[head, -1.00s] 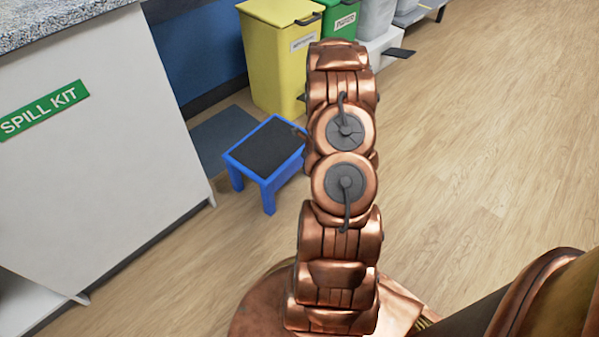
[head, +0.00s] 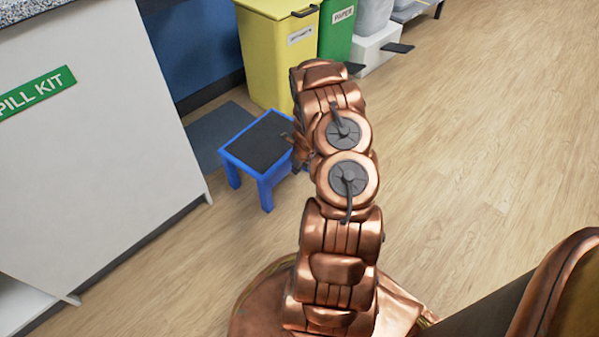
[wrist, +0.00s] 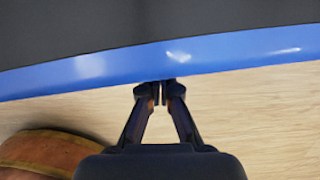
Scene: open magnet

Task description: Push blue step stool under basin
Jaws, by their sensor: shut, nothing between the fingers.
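The blue step stool (head: 262,183) stands upright on the wood floor left of my arm in the head view. It has a blue frame and a dark top. In the wrist view its blue edge (wrist: 230,50) runs across the upper part. My gripper (wrist: 161,88) is shut and empty, its fingertips at that edge; I cannot tell whether they touch it. In the head view my gripper (head: 297,143) shows partly at the stool's right side. The basin is not in clear view; a speckled counter top (head: 22,8) shows at the upper left.
A white cabinet (head: 90,130) with a green spill kit sign stands left of the stool. A dark mat (head: 208,130) lies behind the stool by a blue wall. Yellow (head: 275,60) and green bins (head: 337,35) stand behind. The floor at right is clear.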

